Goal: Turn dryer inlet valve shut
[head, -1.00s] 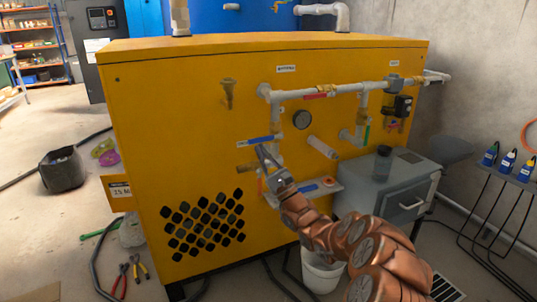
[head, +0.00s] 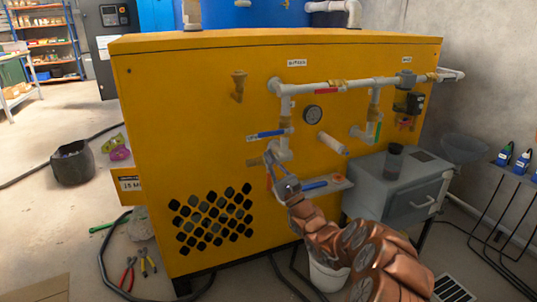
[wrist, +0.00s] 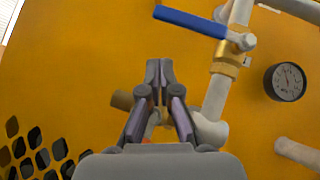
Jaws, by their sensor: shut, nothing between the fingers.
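A blue lever valve (head: 268,134) sits on the left vertical pipe of the yellow dryer cabinet; the small label beside it is too blurred to read. Its lever points left, roughly crosswise to the pipe. In the wrist view the blue lever (wrist: 190,22) runs left from a brass valve body (wrist: 230,60). My gripper (head: 269,152) is just below the lever, in front of the lower pipe elbow, apart from the lever. In the wrist view my gripper (wrist: 158,66) has its fingers together with nothing between them. My fingers partly hide the lower brass fitting.
A red lever (head: 325,90) is on the upper pipe and a green lever (head: 378,132) on the right pipe. A gauge (head: 313,113) and a grey stub (head: 332,144) are right of the blue lever. A grey cabinet (head: 385,195) and white bucket (head: 328,276) stand low at right.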

